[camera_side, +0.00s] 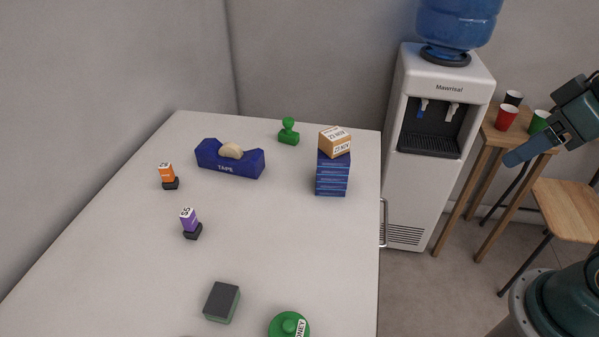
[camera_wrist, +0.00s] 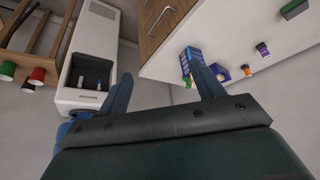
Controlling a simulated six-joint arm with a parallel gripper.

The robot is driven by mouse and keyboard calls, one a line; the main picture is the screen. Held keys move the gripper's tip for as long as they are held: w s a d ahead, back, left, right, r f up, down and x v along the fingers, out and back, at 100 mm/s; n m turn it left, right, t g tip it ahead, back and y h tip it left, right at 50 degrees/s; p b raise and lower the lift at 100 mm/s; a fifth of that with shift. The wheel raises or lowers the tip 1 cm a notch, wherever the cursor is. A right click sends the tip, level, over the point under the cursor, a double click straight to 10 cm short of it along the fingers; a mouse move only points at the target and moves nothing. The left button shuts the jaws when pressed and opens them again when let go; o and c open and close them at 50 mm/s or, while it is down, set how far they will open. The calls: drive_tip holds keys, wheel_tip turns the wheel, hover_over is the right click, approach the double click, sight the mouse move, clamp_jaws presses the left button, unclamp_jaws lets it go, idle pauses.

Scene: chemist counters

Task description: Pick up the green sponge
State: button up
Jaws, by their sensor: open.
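The green sponge (camera_side: 222,302) lies on the white counter near its front edge, with a dark grey top and a green side. In the wrist view a dark green-grey block at the top right corner (camera_wrist: 294,9) looks like the same sponge. My gripper (camera_side: 517,155) is at the right of the side view, raised beyond the counter's right edge and far from the sponge. In the wrist view its two blue fingers (camera_wrist: 160,88) are spread wide with nothing between them.
A water cooler (camera_side: 440,130) stands right.

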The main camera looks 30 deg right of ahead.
drive_tip(key=shift+w+r, duration=0.1)
idle(0.3)
drive_tip(key=w+a+r+n+g+y, duration=0.15)
drive_tip(key=w+a+r+n, duration=0.25)
drive_tip(key=w+a+n, duration=0.45)
drive_tip(key=n+g+h, duration=0.2)
drive_tip(key=n+g, duration=0.2)
drive_tip(key=n, duration=1.5)
hover_over(220, 299)
wheel_tip(220, 299, down, 15)
drive_tip(key=shift+f+m+y, duration=0.25)
drive_tip(key=shift+f, duration=0.1)
drive_tip(key=shift+f, duration=4.15)
